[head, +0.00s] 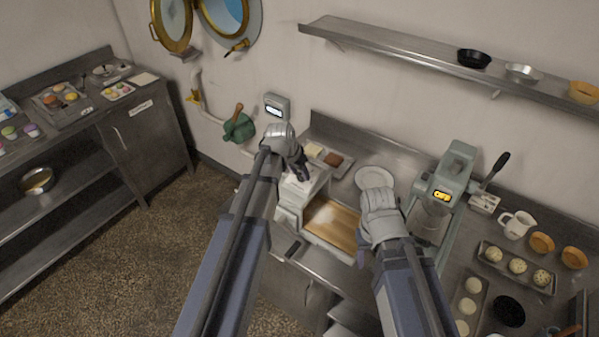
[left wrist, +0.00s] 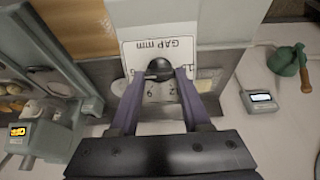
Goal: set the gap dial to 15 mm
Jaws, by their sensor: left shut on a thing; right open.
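The gap dial is a white plate (left wrist: 185,52) marked "GAP mm", seen upside down in the left wrist view, with a round dark knob (left wrist: 160,66) at its middle. My left gripper (left wrist: 160,78) is shut on the knob, one finger on each side. A few numbers show around the knob, but the fingers cover part of the scale and I cannot tell the setting. In the head view my left gripper (head: 302,172) is at the pale machine (head: 290,215), hiding the dial. My right gripper (head: 377,195) is open over the counter, its fingertips mostly hidden.
A wooden board (head: 335,222) lies at the machine. A grey machine with a lit display (head: 442,197) stands to the right.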

